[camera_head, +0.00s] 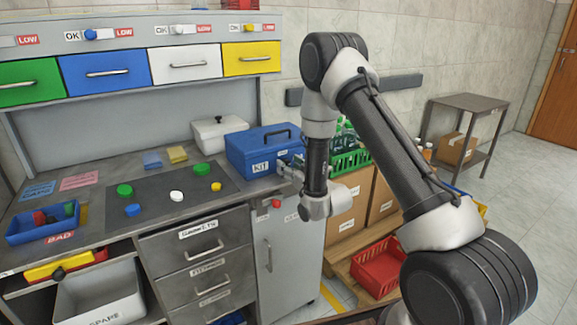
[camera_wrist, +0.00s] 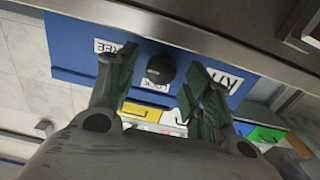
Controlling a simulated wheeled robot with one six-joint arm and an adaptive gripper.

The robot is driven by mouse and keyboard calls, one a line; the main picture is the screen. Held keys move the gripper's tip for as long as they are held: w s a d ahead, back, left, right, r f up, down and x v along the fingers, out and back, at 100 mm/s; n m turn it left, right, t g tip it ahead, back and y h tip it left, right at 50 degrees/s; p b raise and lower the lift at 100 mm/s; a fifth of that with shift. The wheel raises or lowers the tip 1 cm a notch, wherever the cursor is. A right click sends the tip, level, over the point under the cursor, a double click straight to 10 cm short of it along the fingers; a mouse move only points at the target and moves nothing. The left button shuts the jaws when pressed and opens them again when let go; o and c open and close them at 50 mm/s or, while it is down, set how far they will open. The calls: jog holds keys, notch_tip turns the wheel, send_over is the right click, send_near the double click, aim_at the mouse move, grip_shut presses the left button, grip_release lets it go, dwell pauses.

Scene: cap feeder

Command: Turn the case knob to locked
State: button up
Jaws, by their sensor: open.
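The blue case (camera_head: 262,150), labelled KIT, stands at the right end of the worktop, and its blue front fills the upper wrist view (camera_wrist: 75,62). There a round dark knob (camera_wrist: 160,69) sits on that front, between upside-down labels FREE (camera_wrist: 115,47) and one partly hidden that seems to read LOCK (camera_wrist: 155,86). My gripper (camera_head: 288,170) is at the case's right front. In the wrist view my gripper (camera_wrist: 163,75) is open, its two fingers on either side of the knob with gaps visible. Which way the knob points I cannot tell.
A white box (camera_head: 217,134) stands behind the case to the left. A grey mat (camera_head: 155,195) with several coloured caps lies on the worktop. A cabinet (camera_head: 293,245) is below my gripper. A green crate (camera_head: 350,162) and cardboard boxes (camera_head: 347,205) are to the right.

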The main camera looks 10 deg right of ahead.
jog(key=shift+w+a, duration=0.2)
jog(key=shift+w, duration=0.4)
jog(key=shift+c, duration=0.4)
jog(key=c, duration=0.9)
